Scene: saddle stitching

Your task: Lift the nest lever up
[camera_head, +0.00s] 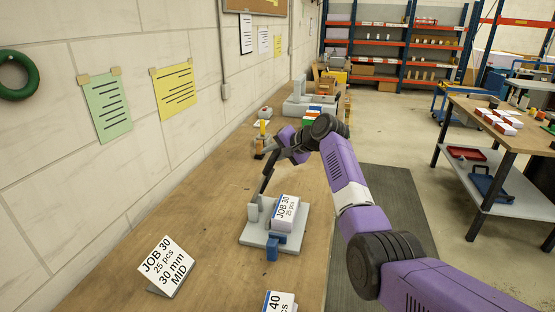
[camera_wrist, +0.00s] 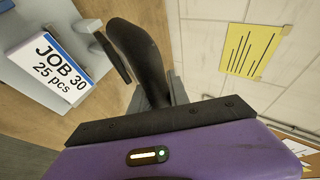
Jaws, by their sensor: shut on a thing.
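The grey nest (camera_head: 257,235) stands on the bench with a white block labelled JOB 30, 25 pcs (camera_head: 286,211) in it. The block also shows in the wrist view (camera_wrist: 48,72). The nest lever (camera_head: 266,184) looks like a thin dark bar slanting up from the grey posts at the nest's left side. A thin dark bar that seems to be it shows in the wrist view (camera_wrist: 112,56), beside a dark finger. My gripper (camera_head: 273,160) is above the nest, shut on the lever's upper part. The exact contact is partly hidden.
A JOB 30, 30 mm MID card (camera_head: 165,265) stands at the front left, and another card (camera_head: 280,302) at the front edge of view. A small device with a yellow part (camera_head: 263,135) and grey equipment (camera_head: 305,105) stand farther back. The wall runs along the left.

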